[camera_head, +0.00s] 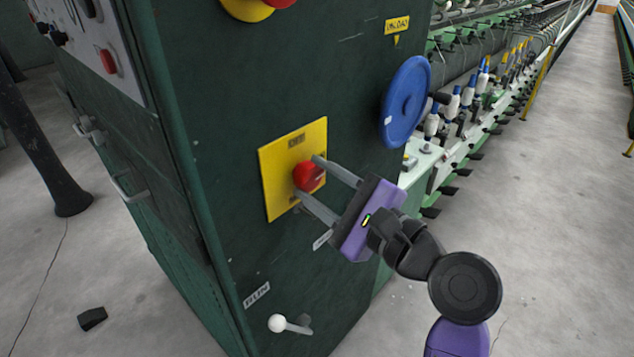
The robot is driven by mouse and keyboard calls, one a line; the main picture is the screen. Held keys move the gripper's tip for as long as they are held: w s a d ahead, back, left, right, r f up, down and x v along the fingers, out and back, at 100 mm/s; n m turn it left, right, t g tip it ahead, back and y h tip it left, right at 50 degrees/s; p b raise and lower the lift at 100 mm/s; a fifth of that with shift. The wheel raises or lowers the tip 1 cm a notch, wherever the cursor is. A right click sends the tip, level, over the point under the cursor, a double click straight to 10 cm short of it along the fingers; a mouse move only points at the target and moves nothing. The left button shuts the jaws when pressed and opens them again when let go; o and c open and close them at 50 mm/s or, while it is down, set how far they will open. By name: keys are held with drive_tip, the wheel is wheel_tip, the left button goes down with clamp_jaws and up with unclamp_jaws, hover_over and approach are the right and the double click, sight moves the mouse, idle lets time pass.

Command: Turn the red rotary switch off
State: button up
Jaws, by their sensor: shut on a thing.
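The red rotary switch (306,176) sits in the middle of a yellow plate (276,186) on the dark green machine cabinet. The plate has small dark labels above and below the switch. My purple and grey gripper (308,177) reaches the switch from the right. One finger is above the knob and one below it, shut on it. The knob's exact turn angle is hard to tell, as the fingers partly cover its right side.
A blue handwheel (405,101) stands out from the cabinet (225,130) at upper right. A white-knobbed lever (290,324) sticks out low down. A red button (108,62) is on the left side panel. Spinning machinery (470,100) runs back at right; floor right of it is clear.

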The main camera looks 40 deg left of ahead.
drive_tip(key=n+b, duration=0.1)
drive_tip(key=n, duration=0.1)
drive_tip(key=n+b, duration=0.1)
drive_tip(key=n, duration=0.1)
drive_tip(key=shift+f+b, duration=0.25)
drive_tip(key=shift+b, duration=0.05)
drive_tip(key=n+b, duration=0.4)
drive_tip(key=n, duration=0.1)
drive_tip(key=shift+w+g+y, duration=0.1)
drive_tip(key=shift+g+y, duration=0.2)
drive_tip(key=shift+y, duration=0.1)
drive_tip(key=n+b, duration=0.4)
drive_tip(key=shift+f+n+g, duration=0.1)
drive_tip(key=shift+n+g, duration=0.2)
drive_tip(key=shift+n, duration=0.1)
drive_tip(key=shift+n+b, duration=1.75)
drive_tip(key=shift+n, duration=0.25)
drive_tip(key=shift+r+g, duration=0.2)
drive_tip(key=shift+g, duration=0.1)
drive_tip(key=o, duration=1.3)
drive_tip(key=shift+r, duration=0.1)
drive_tip(key=shift+o, duration=0.2)
drive_tip(key=shift+d, duration=0.1)
